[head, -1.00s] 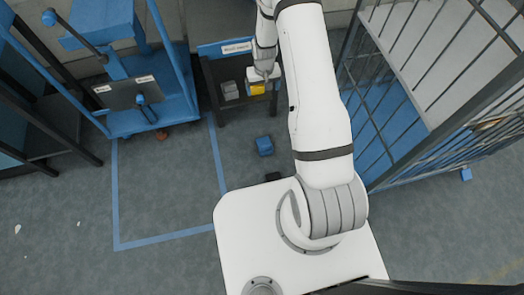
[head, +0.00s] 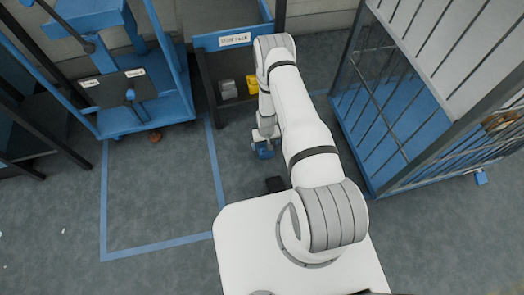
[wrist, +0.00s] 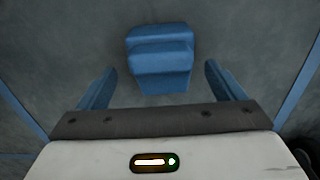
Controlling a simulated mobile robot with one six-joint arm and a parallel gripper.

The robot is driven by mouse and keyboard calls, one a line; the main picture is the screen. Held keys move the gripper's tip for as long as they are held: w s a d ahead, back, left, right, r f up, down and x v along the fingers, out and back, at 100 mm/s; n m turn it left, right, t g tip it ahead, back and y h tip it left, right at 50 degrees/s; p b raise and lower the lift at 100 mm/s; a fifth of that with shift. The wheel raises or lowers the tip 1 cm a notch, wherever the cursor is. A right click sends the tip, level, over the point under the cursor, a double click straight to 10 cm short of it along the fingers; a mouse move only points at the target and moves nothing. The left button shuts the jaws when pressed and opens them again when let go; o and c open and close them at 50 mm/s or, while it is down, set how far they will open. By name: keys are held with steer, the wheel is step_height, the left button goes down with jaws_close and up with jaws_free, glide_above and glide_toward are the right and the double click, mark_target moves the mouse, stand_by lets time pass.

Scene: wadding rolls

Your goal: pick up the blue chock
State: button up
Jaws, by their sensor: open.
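The blue chock (wrist: 160,58) lies on the grey floor, a stepped block seen from above in the wrist view. In the head view the chock (head: 264,152) shows just below the end of my arm, partly covered by it. My gripper (wrist: 160,80) is open, with one blue finger on each side of the chock's near end and a gap on both sides. The fingers do not touch it. In the head view my gripper (head: 262,142) is small and its fingers are hard to make out.
A blue trolley (head: 140,115) is at left, a barred cage (head: 400,110) at right.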

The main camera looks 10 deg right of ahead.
step_height(320, 180, down, 4)
steer(key=shift+a+f+b, duration=0.1)
steer(key=shift+b, duration=0.8)
steer(key=c, duration=1.3)
